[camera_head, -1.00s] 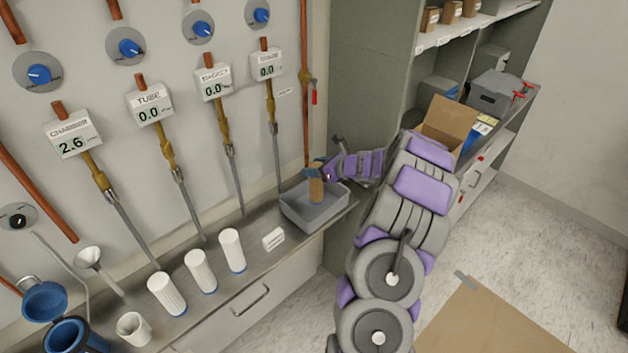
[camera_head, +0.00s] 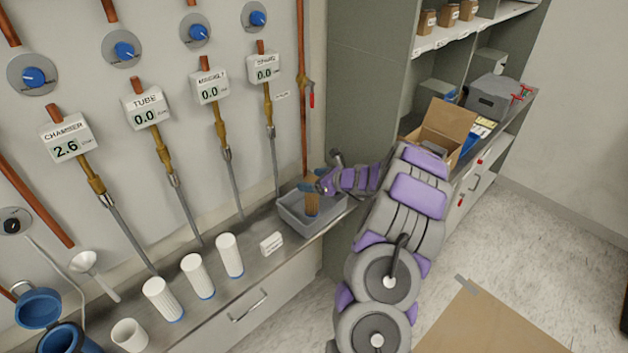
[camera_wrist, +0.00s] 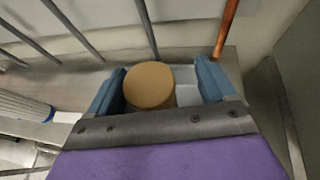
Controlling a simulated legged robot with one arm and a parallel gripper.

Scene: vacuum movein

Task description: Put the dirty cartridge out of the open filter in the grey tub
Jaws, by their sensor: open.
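The dirty cartridge (camera_head: 312,203) is a tan-brown cylinder standing roughly upright in the grey tub (camera_head: 297,223) on the bench. In the wrist view, the round tan top of the cartridge (camera_wrist: 150,85) lies between the blue fingers of my gripper (camera_wrist: 160,88). My gripper is open, with a clear gap to the right finger; the cartridge is close to the left finger. The cartridge's lower end is hidden by the tub wall. The open filter (camera_head: 62,340) is a blue housing at the lower left, with its blue lid (camera_head: 38,306) beside it.
White cartridges (camera_head: 197,275) stand in a row along the bench, with a small white block (camera_head: 271,244) near the tub. Metal pipes rise behind. A shelf unit (camera_head: 365,100) and an open cardboard box (camera_head: 440,125) stand on the right.

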